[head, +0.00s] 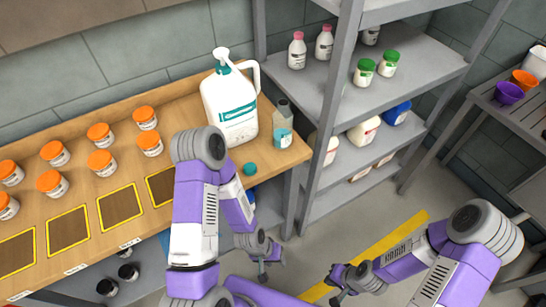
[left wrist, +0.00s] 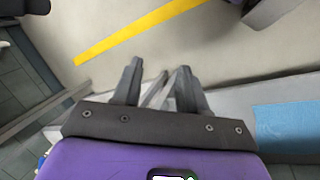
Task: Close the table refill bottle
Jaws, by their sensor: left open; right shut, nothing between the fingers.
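A small grey translucent bottle with a teal label (head: 283,125) stands upright on the wooden table in the head view, right of a large white pump jug (head: 230,108). Its narrow top shows no teal cap on it. A round teal cap (head: 250,169) lies on the table near the front edge, left of and nearer than the small bottle. My left gripper (head: 266,264) is open and empty, beyond the table's front edge and below the cap in the picture. Its two spread fingers show in the left wrist view (left wrist: 158,85). My right gripper (head: 337,285) is shut and empty over the floor.
Several orange-lidded jars (head: 101,162) stand on the table (head: 120,185) at left, by yellow-outlined squares. A grey shelf rack (head: 310,85) with bottles and green-lidded jars stands right of the table. A side table (head: 500,112) holds pots at far right. Floor between is clear.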

